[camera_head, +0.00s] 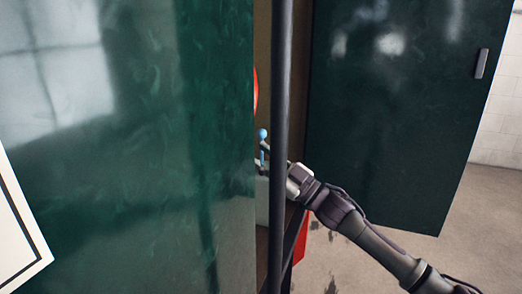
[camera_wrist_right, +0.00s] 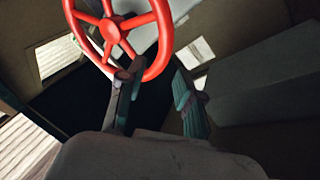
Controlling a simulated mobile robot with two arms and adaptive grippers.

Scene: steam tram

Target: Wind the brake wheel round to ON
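The red brake wheel (camera_wrist_right: 112,30) shows in the upper part of the right wrist view, with its spokes, hub and lower rim visible and its top cut off. In the head view only a sliver of its red rim (camera_head: 256,92) shows past the green panel. My right gripper (camera_wrist_right: 156,88) has its two fingers apart. The left finger overlaps the lower rim in the picture; I cannot tell whether it touches. The right finger is clear of the rim. In the head view my right gripper (camera_head: 264,158) is partly hidden behind the dark post. My left gripper is not in view.
A glossy green panel (camera_head: 110,150) fills the left of the head view. A dark upright post (camera_head: 280,90) stands in front of my right wrist. A green door (camera_head: 400,110) stands on the right. A small blue knob (camera_head: 262,133) shows beside the gripper. Floor (camera_head: 450,255) is open at lower right.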

